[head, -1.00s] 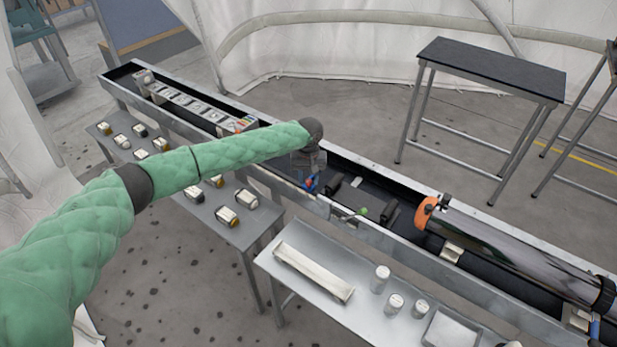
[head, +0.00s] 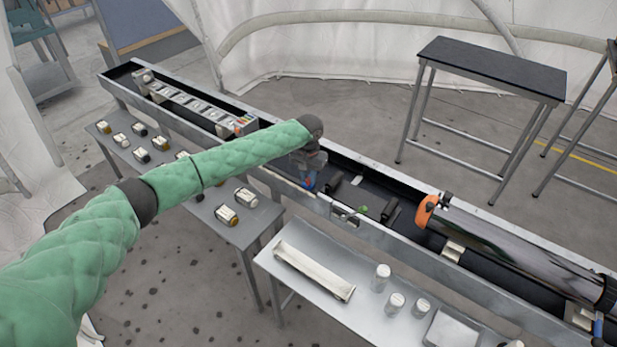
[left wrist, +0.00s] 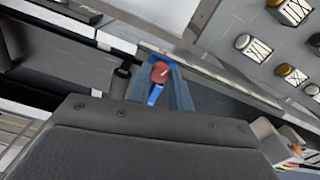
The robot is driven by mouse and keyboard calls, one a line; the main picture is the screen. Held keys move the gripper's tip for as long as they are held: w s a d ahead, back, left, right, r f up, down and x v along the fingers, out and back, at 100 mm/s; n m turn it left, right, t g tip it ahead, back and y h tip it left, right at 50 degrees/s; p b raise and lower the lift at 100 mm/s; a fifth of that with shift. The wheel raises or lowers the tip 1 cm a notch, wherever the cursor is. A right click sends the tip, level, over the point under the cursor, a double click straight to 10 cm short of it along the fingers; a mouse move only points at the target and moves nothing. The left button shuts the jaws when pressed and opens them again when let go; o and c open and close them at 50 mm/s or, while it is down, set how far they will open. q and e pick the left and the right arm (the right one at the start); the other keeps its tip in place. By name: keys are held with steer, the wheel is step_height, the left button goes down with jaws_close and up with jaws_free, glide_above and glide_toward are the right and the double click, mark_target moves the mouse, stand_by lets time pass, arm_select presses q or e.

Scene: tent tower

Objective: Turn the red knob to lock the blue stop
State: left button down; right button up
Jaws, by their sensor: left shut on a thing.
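The red knob (left wrist: 160,71) shows in the left wrist view, between the two bluish-grey fingers of my left gripper (left wrist: 160,84). The blue stop (left wrist: 155,95) shows just below the knob in that view, as a narrow blue piece. In the head view my left gripper (head: 307,172) points down into the long black trough, with the blue stop (head: 308,184) at its tips. It is shut on the red knob. The knob's turn angle cannot be told. My right gripper is not in view.
The long trough (head: 333,208) runs from upper left to lower right. Dark rollers (head: 392,213) and a large dark tube with an orange ring (head: 427,212) lie to the right. A shelf (head: 262,215) with several small jars and a tray (head: 312,272) stand in front.

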arm_select(q)
steer(key=shift+m, duration=0.8)
steer(key=shift+m+b, duration=0.35)
steer(key=shift+m, duration=1.05)
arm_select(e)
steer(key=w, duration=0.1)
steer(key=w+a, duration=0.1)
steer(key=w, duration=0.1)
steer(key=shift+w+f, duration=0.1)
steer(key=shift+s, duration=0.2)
arm_select(q)
steer(key=c, duration=1.3)
jaws_free()
steer(key=shift+r, duration=0.15)
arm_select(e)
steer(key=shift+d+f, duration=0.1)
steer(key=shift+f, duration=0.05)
